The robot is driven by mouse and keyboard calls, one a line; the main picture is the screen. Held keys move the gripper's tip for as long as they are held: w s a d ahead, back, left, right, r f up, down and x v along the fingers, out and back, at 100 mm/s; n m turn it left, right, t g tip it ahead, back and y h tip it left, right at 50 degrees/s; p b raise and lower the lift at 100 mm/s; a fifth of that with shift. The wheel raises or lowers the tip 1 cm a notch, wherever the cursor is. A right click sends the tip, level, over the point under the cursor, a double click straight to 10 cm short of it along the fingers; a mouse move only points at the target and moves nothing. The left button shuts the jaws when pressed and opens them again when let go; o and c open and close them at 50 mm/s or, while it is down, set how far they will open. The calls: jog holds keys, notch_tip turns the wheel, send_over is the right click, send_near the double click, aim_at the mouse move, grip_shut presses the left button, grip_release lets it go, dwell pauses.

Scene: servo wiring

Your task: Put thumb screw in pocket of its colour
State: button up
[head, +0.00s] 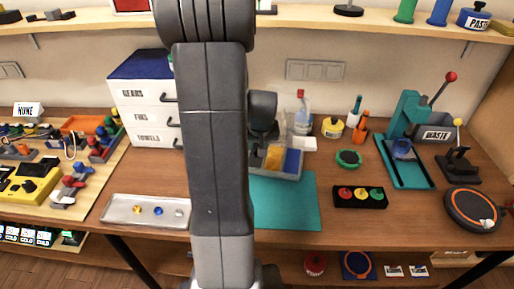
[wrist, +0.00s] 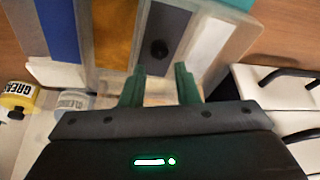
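A pocketed box (head: 290,176) stands behind the teal mat, partly hidden by my arm; orange-yellow and blue pockets show. In the wrist view, the box has a blue pocket (wrist: 57,28), an orange-yellow pocket (wrist: 112,32), a brownish-grey pocket and a white pocket (wrist: 208,45). A black thumb screw (wrist: 159,49) lies in the brownish-grey pocket. My gripper (wrist: 159,70) is over the box, its green fingers apart with nothing between them. A tray (head: 120,217) at the left holds a yellow thumb screw (head: 137,209), a blue thumb screw (head: 158,211) and a pale thumb screw (head: 179,212).
A white drawer unit (head: 150,115) stands left of the box. The teal mat (head: 290,205) is bare where visible. A black block with coloured buttons (head: 360,197) and a green ring (head: 348,158) lie to the right. A yellow grease jar (wrist: 18,98) stands near the box.

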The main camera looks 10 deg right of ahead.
jog(key=v, duration=0.8)
jog(key=shift+r, duration=0.3)
